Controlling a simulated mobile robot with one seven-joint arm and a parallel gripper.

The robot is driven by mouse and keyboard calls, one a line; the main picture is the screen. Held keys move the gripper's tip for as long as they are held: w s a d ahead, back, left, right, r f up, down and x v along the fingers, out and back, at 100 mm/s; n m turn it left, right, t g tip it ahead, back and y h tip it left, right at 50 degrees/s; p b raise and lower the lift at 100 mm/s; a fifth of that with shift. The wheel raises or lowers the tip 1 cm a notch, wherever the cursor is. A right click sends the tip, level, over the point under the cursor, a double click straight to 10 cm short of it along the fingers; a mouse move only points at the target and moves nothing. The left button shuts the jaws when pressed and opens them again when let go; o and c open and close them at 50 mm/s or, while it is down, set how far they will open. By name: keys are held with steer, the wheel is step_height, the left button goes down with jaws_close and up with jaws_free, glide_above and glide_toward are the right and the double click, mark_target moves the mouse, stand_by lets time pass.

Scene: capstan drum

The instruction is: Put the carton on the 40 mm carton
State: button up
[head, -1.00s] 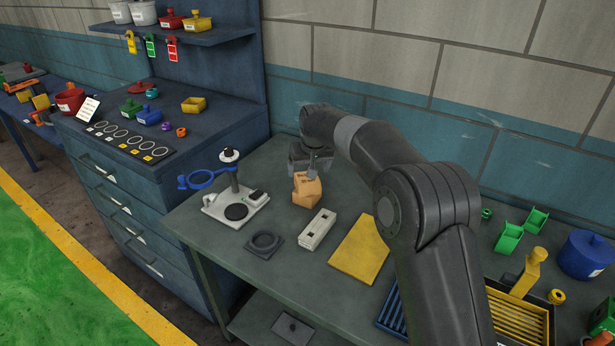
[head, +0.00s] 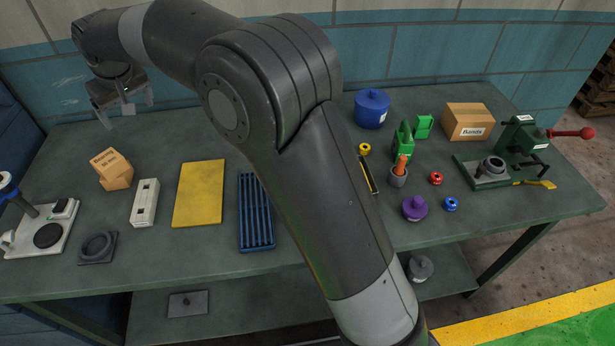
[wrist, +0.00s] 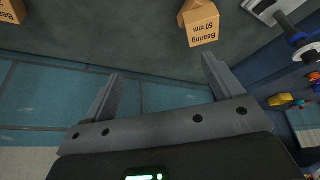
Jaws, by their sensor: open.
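Two tan cartons stand together on the left of the bench in the head view. The upper carton (head: 108,160) sits turned and looks tilted on the lower carton (head: 119,181). In the wrist view, a carton face reads "Bearing 50 mm" (wrist: 203,31); I cannot tell which of the pair bears it, and no 40 mm label is readable. My gripper (head: 126,108) is open and empty, behind and above the pair, apart from both. Its spread fingers (wrist: 160,85) show in the wrist view with nothing between them.
Another "Bearing" carton (wrist: 9,11) shows at the wrist view's left corner. A white block (head: 145,203), yellow mat (head: 199,193), dark ring fixture (head: 98,247) and blue slotted tray (head: 256,212) lie nearby. My arm hides the bench middle. The wall is close behind my gripper.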

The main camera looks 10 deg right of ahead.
steer(key=s+d+r+m+h, duration=0.1)
steer(key=s+d+r, duration=0.25)
steer(key=d, duration=0.55)
steer(key=s+d+r+m+t, duration=0.15)
steer(key=s+d, duration=0.25)
steer(key=d, duration=0.6)
steer(key=s+d+r+m+h, duration=0.1)
steer(key=s+d+r, duration=0.2)
steer(key=d, duration=0.6)
steer(key=s+d+f+m, duration=0.2)
steer(key=s+d+f, duration=0.1)
steer(key=s+d, duration=0.5)
steer(key=s+d+f+m, duration=0.2)
steer(key=s+d+f, duration=0.2)
steer(key=s+d, duration=0.4)
steer(key=s, duration=0.4)
steer(key=shift+d+f+h, duration=0.25)
steer(key=shift+f+h, duration=0.05)
steer(key=shift+h, duration=0.1)
